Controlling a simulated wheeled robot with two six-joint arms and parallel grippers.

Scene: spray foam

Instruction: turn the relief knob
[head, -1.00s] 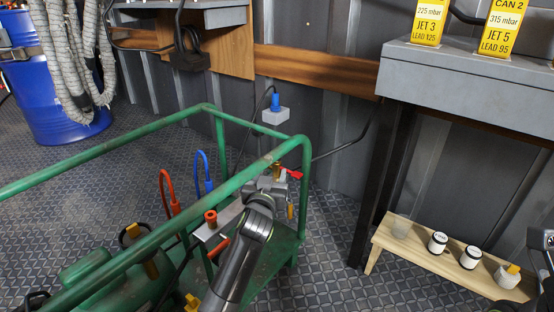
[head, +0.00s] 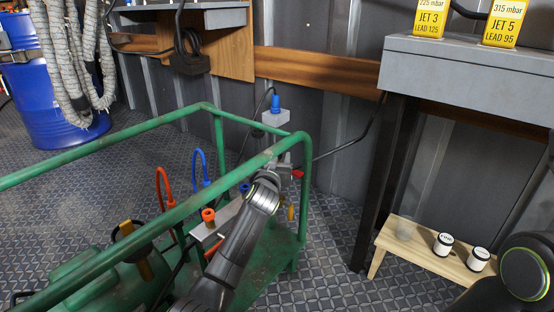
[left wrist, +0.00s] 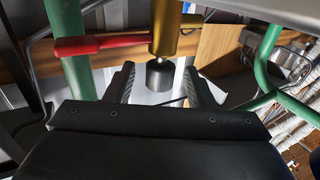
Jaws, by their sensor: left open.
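A brass valve body (left wrist: 167,30) with a black knob (left wrist: 160,76) at its end shows in the left wrist view; the black knob looks like the relief knob. My left gripper (left wrist: 159,88) is open, with one finger on each side of the black knob. I cannot tell whether the fingers touch it. In the head view my left gripper (head: 278,172) is at the corner of the green cart, largely hidden by its own wrist, and the knob cannot be made out there. My right arm shows at the lower right, but its gripper is out of view.
The green cart rail (head: 140,230) runs close beside my left arm. A red lever (left wrist: 92,44) sits left of the brass body. Orange (head: 208,215) and blue (head: 244,187) fittings are on the cart. A wooden bench (head: 420,254) with small jars and a grey table (head: 465,75) stand right.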

